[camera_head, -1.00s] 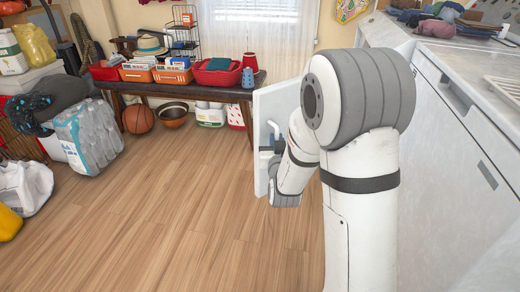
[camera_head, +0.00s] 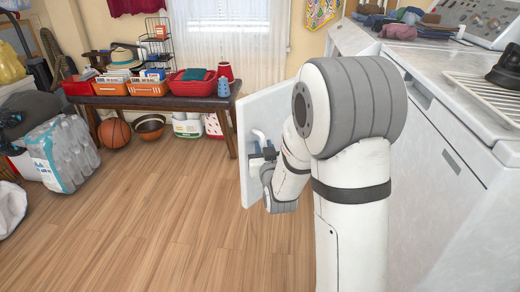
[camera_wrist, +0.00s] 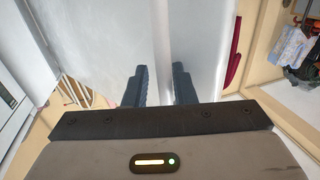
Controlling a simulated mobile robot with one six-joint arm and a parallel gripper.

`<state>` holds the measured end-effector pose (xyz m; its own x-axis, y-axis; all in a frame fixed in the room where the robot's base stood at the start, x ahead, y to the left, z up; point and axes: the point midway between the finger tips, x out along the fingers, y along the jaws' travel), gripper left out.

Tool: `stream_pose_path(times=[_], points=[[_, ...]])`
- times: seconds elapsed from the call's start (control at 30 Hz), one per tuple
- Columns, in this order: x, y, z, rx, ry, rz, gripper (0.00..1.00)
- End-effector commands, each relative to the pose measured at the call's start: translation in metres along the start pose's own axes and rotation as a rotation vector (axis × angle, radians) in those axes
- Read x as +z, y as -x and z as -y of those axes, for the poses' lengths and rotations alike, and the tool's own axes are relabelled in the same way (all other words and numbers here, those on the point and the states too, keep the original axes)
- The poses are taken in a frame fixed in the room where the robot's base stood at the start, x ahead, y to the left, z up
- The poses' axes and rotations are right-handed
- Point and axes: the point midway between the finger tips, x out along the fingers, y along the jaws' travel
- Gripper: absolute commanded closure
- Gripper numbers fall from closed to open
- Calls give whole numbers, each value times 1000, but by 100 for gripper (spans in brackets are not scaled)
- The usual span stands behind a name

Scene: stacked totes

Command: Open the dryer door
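The dryer door (camera_head: 270,108) is a flat white panel standing out from the front of the white machine (camera_head: 432,135), so it is open at an angle. My arm covers its right part and its hinge side. My gripper (camera_head: 262,158) is at the near face of the door, close to its left edge, beside a small pale curved part. In the wrist view, the two dark fingers of my gripper (camera_wrist: 160,88) are apart in front of a pale panel surface.
A dark bench (camera_head: 190,102) with baskets stands by the window behind the door. A basketball (camera_head: 114,133) and a bowl lie under it. Wrapped bottles (camera_head: 63,152) stand at the left. The wooden floor (camera_head: 170,220) in the middle is clear.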

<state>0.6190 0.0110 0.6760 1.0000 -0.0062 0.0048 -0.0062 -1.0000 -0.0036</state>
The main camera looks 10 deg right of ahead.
Motion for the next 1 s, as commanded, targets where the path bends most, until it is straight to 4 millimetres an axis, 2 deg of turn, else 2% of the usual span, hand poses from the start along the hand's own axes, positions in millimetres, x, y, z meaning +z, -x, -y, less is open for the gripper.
stream_pose_path(times=[0.4,0.57,0.7,0.77,1.0], points=[[1,4,4,-10,2,4,71],[0,25,4,-9,2,6,71],[-1,58,3,-8,2,6,71],[6,56,3,-8,1,-4,71],[5,68,3,-8,1,-1,71]])
